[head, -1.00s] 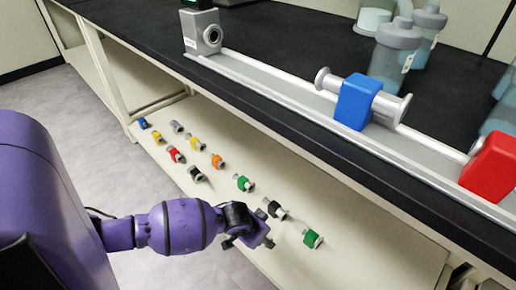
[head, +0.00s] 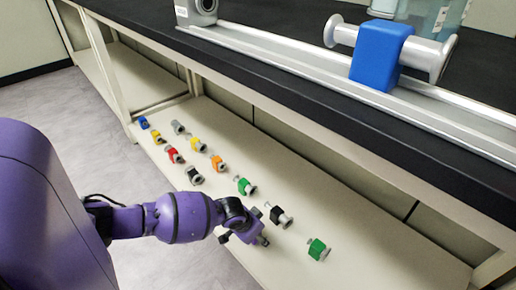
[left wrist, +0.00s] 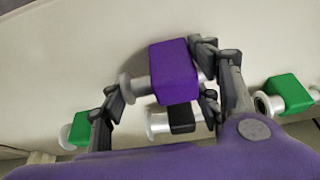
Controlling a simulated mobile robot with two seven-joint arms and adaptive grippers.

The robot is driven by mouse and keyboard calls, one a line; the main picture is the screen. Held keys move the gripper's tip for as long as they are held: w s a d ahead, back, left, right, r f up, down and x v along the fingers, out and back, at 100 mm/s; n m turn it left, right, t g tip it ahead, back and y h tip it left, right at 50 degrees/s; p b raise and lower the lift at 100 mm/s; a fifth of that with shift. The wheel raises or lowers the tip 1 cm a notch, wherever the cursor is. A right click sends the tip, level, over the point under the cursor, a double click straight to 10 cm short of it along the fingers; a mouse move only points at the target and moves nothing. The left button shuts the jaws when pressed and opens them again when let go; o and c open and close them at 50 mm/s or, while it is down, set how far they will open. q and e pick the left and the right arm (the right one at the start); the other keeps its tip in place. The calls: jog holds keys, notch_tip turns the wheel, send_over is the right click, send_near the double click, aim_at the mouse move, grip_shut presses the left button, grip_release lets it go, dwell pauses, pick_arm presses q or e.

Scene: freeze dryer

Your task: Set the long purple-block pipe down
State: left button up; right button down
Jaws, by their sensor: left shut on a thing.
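The purple-block pipe (left wrist: 173,72) is a purple block on a pale flanged pipe. My left gripper (left wrist: 163,82) is shut on it, with fingers on both sides of the block. In the head view my left gripper (head: 246,226) is low over the pale lower shelf (head: 345,235), and the purple block is hard to tell from the purple arm. I cannot tell whether the pipe touches the shelf. A black-block pipe (left wrist: 182,118) lies close beside or under it in the wrist view, partly covered; it also shows in the head view (head: 281,217). My right gripper is in neither view.
Green-block pipes (head: 318,249) (head: 245,187) lie either side of the black one. More small coloured pipes stand in rows further left on the shelf. Above is the black bench edge (head: 300,125) with a metal rail and a large blue-block pipe (head: 382,58). The shelf's front right is clear.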

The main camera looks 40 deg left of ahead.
pick_arm(q)
jog(key=shift+r, duration=0.2)
jog(key=shift+f, duration=0.15)
jog(key=o, duration=1.2)
jog(key=shift+c, duration=0.2)
jog(key=shift+o, duration=0.7)
